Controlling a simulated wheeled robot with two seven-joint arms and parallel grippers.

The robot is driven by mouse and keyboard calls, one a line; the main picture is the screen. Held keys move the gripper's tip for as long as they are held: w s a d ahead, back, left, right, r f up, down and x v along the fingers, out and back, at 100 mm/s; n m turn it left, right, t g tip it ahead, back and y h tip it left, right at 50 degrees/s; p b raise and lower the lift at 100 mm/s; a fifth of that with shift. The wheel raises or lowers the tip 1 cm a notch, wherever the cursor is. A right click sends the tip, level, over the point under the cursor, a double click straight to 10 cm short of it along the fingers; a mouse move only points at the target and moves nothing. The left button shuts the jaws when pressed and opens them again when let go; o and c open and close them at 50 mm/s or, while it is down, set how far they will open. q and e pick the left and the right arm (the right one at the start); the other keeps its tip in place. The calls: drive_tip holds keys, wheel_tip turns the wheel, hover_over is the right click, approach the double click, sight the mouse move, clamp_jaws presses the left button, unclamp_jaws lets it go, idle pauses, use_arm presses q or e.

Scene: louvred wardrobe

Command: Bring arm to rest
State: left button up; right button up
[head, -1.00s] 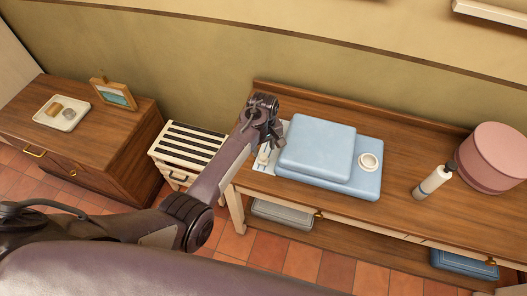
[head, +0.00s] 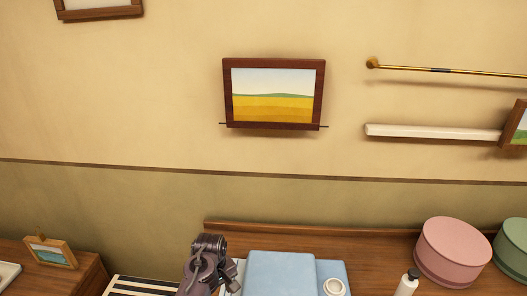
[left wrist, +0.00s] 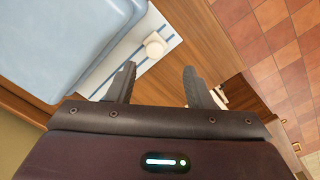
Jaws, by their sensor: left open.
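My left arm's gripper end (head: 210,262) shows at the bottom of the head view, just left of the blue folded stack (head: 280,272) on the wooden table. Its fingers are hard to make out there. In the left wrist view my left gripper (left wrist: 160,82) is open, with nothing between its two dark fingers. Beyond the fingers are a white, blue-striped flat item (left wrist: 128,58) and a small white round object (left wrist: 155,44) on it. My right gripper is in neither view.
On the table (head: 385,243) stand a white cup-like ring (head: 334,287), a white bottle (head: 407,283), a pink round box (head: 453,250) and a green one (head: 513,248). A small framed picture (head: 50,252) stands on the left cabinet. A larger framed picture (head: 273,95), gold rail (head: 440,70) and white ledge (head: 430,132) are on the wall.

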use_arm(q)
drive_tip(key=s+a+r+m+t, duration=0.2)
drive_tip(key=s+r+m, duration=0.3)
drive_tip(key=s, duration=0.7)
drive_tip(key=s+a+r+m+t, duration=0.15)
drive_tip(key=s+r+m, duration=0.4)
drive_tip(key=s, duration=0.65)
wheel_tip(320, 180, down, 32)
drive_tip(key=s+g+b, duration=0.2)
drive_tip(key=b, duration=0.1)
drive_tip(key=s+a+f+b, duration=0.1)
drive_tip(key=s+a+f, duration=0.1)
drive_tip(key=s+f, duration=0.8)
drive_tip(key=s+a+f+b, duration=0.1)
drive_tip(key=s+a+f, duration=0.1)
drive_tip(key=s+f, duration=0.7)
wheel_tip(320, 180, down, 3)
drive_tip(key=shift+s+r+g+b, duration=0.1)
drive_tip(key=shift+s+g+b, duration=0.2)
drive_tip(key=shift+s+g, duration=0.05)
